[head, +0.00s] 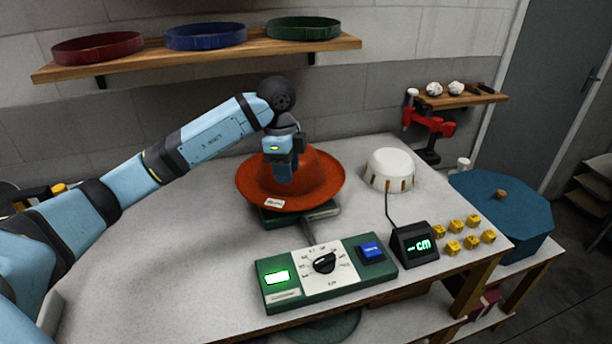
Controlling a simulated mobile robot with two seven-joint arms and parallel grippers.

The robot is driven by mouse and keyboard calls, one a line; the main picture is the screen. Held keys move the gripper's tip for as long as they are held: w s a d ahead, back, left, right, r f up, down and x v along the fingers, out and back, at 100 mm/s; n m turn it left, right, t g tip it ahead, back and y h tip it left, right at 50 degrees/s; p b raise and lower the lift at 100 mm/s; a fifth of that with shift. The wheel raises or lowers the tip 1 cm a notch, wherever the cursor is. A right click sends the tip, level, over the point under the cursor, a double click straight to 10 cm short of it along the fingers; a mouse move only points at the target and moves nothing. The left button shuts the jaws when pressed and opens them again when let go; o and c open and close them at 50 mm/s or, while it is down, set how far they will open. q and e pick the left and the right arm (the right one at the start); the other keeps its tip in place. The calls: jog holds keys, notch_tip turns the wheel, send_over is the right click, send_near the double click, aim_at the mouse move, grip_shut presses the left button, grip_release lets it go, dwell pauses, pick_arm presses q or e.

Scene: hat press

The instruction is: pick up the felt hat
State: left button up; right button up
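The orange-red felt hat (322,188) sits brim down on a dark green stand near the middle of the table, with a small white tag on its front brim. My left gripper (285,172) points down at the hat's crown, in front of or over it. Its fingers overlap the crown in the head view, and I cannot tell whether they grip the felt or only hover by it. My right gripper is out of view.
A green control box (325,271) with a dial stands in front of the hat. A white dome (390,170), a small display (415,243) and several yellow blocks (470,235) are to the right. A wall shelf (200,55) with coloured bands hangs behind. The table's left part is clear.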

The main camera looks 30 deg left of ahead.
pick_arm(q)
jog(key=a+r+n+y, duration=0.1)
jog(key=a, duration=0.1)
send_near(283, 205)
jog(key=f, duration=0.2)
jog(key=s+d+f, duration=0.1)
jog(key=f, duration=0.2)
jog(key=s+d+f, duration=0.1)
jog(key=f, duration=0.1)
jog(key=shift+s+f, duration=0.25)
jog(key=shift+f, duration=0.1)
grip_shut()
